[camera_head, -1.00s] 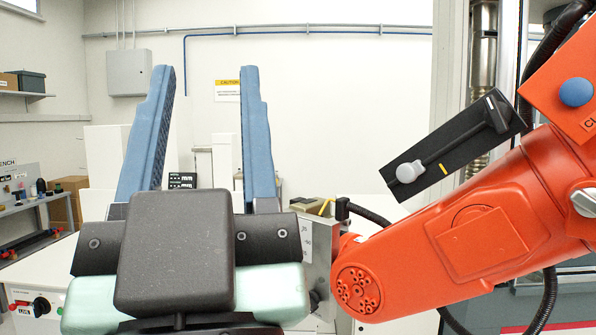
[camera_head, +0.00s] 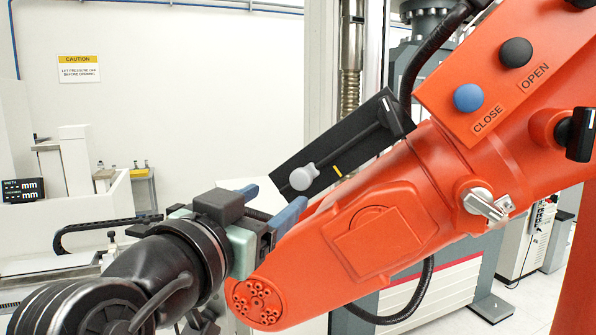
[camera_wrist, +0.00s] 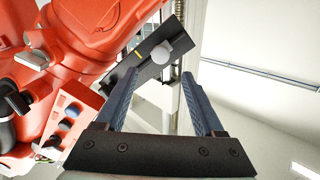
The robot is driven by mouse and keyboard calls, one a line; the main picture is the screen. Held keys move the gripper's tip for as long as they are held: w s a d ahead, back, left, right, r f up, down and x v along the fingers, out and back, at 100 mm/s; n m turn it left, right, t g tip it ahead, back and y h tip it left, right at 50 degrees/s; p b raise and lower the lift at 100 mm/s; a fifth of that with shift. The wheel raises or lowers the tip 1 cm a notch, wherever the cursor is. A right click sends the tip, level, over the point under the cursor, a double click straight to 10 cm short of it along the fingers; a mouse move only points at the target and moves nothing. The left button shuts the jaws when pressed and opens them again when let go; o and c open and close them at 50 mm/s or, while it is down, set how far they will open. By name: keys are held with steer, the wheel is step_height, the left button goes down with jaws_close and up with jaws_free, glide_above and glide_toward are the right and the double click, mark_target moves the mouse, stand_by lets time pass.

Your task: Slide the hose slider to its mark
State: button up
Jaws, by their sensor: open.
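The hose slider's pale grey knob (camera_head: 302,176) sits at the lower left end of a tilted black panel (camera_head: 362,143) with a dark slot. A short yellow mark (camera_head: 337,171) lies beside the slot, a little right of the knob. In the wrist view the knob (camera_wrist: 181,44) shows ahead of the fingertips, with the yellow mark (camera_wrist: 138,53) left of it. My gripper (camera_head: 274,197) is open and empty, its blue fingers pointing towards the panel's knob end. In the wrist view the gripper (camera_wrist: 160,77) seems apart from the knob; contact cannot be seen.
A large orange machine arm (camera_head: 380,240) lies just below and right of the panel. It carries blue CLOSE (camera_head: 468,97) and black OPEN (camera_head: 515,52) buttons and a metal lever (camera_head: 489,206). A black hose (camera_head: 405,300) hangs below. Clear space lies above the gripper, before the white wall.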

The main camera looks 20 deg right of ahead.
mark_target(299, 181)
steer(key=p+x, duration=0.4)
steer(key=x, duration=0.5)
steer(key=shift+w+d+r, duration=0.1)
steer(key=shift+w+d, duration=0.1)
steer(key=shift+w+d+p, duration=0.3)
steer(key=shift+w, duration=0.1)
jaws_close()
